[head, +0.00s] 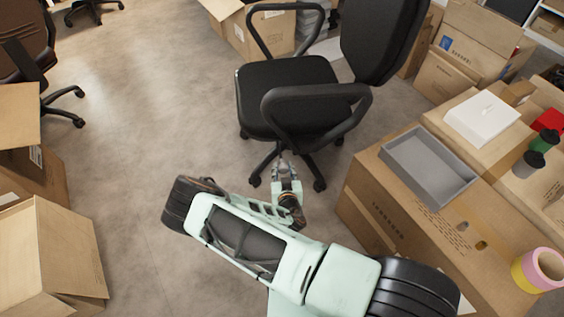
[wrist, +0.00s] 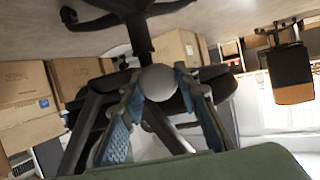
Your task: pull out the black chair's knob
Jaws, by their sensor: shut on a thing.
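The black chair (head: 285,82) stands in the middle of the head view, with its seat, armrests and wheeled base showing. My gripper (head: 283,170) reaches low beneath the edge of its seat. In the wrist view, the round grey knob (wrist: 158,83) sits between the blue-padded fingers of my gripper (wrist: 157,90), which are shut on it. Dark parts of the chair (wrist: 125,12) show around and above the knob. In the head view the knob is hidden.
A large carton (head: 372,215) with a grey tray (head: 428,166) on top stands close to the right of my arm. The floor (head: 150,120) left of the chair is clear.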

